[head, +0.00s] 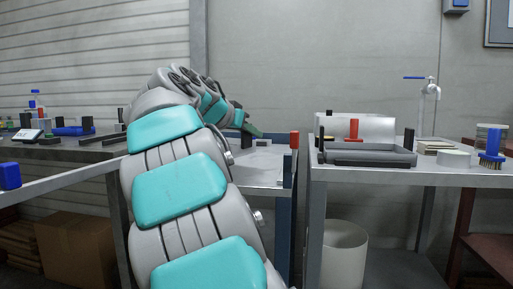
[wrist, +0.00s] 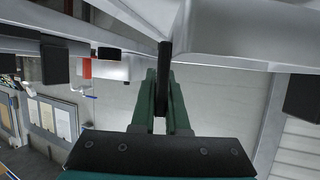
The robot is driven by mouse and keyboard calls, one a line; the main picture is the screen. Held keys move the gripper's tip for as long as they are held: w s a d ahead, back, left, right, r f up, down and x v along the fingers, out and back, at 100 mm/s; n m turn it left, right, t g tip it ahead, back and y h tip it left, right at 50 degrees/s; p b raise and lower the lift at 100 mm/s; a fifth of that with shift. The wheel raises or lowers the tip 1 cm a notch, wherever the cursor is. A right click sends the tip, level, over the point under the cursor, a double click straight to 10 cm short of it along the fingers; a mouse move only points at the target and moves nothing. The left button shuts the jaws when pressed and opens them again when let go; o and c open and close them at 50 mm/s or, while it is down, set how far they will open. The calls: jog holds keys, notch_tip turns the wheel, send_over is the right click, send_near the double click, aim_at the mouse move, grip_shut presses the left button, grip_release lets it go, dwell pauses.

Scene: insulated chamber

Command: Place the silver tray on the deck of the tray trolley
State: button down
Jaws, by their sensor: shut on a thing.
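My gripper (head: 250,131) reaches over the tray trolley (head: 286,205) in the head view, its green fingers partly hidden by my arm. In the wrist view my gripper (wrist: 163,98) is shut on a thin dark upright grip, which meets a broad silver surface that looks like the silver tray (wrist: 235,35). The trolley has blue posts, and its pale deck (head: 265,178) shows just beyond my arm. My arm hides much of this area, so I cannot tell whether the tray touches the deck.
A bench to the right holds a dark grey tray (head: 368,157), a white roll (head: 453,158) and a blue brush (head: 491,152). A red-topped post (head: 294,140) stands beside the deck. A bin (head: 344,250) stands below. A cluttered bench (head: 70,152) is on the left.

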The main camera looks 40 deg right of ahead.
jog(key=w+d, duration=0.1)
jog(key=d, duration=0.1)
jog(key=w+d, duration=0.2)
jog(key=w+d+f, duration=0.1)
jog(key=w+d, duration=0.1)
jog(key=d, duration=0.1)
jog(key=shift+w, duration=0.15)
jog(key=shift+w+d+r, duration=0.1)
jog(key=shift+w+d, duration=0.15)
jog(key=shift+d, duration=0.1)
jog(key=shift+d+f+b, duration=0.15)
jog(key=shift+f+b, duration=0.15)
jog(key=shift+f, duration=1.6)
jog(key=shift+f, duration=0.15)
jog(key=c, duration=0.9)
grip_release()
